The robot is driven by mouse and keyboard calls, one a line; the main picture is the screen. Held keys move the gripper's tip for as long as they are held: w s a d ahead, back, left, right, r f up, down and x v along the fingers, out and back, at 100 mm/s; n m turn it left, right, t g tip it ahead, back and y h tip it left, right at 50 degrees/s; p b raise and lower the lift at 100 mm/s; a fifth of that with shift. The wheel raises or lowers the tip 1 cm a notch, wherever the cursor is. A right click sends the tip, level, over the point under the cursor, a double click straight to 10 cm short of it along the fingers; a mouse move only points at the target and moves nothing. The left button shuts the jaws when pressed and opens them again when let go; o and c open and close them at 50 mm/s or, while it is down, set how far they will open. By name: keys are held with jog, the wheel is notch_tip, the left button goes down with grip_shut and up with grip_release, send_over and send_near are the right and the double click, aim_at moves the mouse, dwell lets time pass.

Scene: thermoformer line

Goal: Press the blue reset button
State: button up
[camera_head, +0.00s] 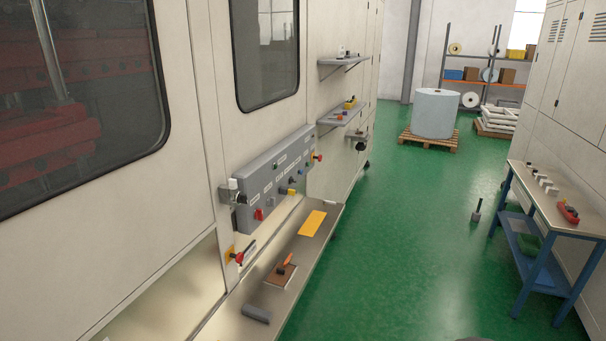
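A grey control panel (248,196) is mounted on the cream machine wall, left of the middle of the head view. It carries several small buttons, switches and labels. A small dark blue spot (281,180) in its middle looks like a button, but it is too small to be sure that it is the blue reset button. A red switch (258,214) is at the panel's lower left and a yellow part (291,192) is at its lower edge. My gripper is not in view.
A metal ledge (318,222) juts out below the panel, with a yellow sheet (312,223) and an orange-handled tool (286,264) on it.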

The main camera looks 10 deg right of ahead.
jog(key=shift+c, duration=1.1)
